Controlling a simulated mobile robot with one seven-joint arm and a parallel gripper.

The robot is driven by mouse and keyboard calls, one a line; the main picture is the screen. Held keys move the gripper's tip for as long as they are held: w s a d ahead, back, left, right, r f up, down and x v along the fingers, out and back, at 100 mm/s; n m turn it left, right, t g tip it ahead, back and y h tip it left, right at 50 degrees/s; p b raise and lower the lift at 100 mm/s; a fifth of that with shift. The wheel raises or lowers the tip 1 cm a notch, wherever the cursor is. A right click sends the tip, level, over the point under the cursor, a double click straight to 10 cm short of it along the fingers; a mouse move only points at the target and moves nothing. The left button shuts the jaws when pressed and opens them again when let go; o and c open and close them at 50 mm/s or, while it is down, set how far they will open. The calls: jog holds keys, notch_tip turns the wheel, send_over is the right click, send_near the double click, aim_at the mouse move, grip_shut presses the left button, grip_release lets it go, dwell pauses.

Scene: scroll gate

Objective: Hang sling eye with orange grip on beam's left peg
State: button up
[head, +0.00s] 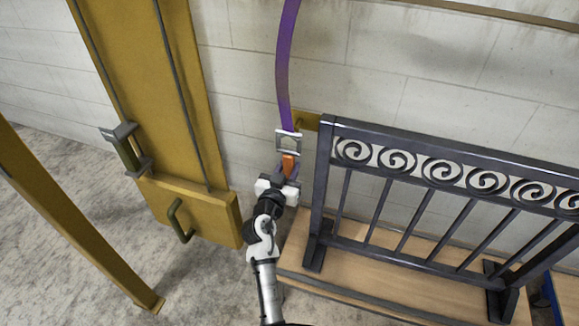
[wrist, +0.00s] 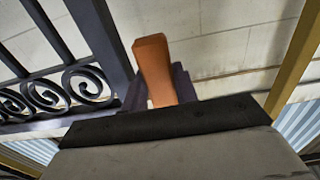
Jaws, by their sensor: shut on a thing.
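My gripper (head: 286,174) is shut on the orange grip (head: 289,163) below the sling eye. The grip also shows in the wrist view (wrist: 154,62), standing up between my dark fingers. The sling eye (head: 283,137) is a pale metal square frame at the lower end of the purple sling (head: 284,75), which runs up out of the head view. A short yellow beam end (head: 308,121) shows behind and right of the eye, beside the gate post. A small stub on it near the eye may be the left peg. I cannot tell whether the eye touches it.
A dark scroll gate (head: 428,165) stands on a wooden platform (head: 345,282) to the right of my gripper. A yellow column (head: 150,60) with cables and a handle (head: 178,222) stands to the left. A pale block wall is behind.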

jog(key=shift+b+v, duration=0.45)
jog(key=shift+v, duration=0.95)
jog(key=shift+s+a, duration=0.1)
jog(key=shift+s, duration=0.35)
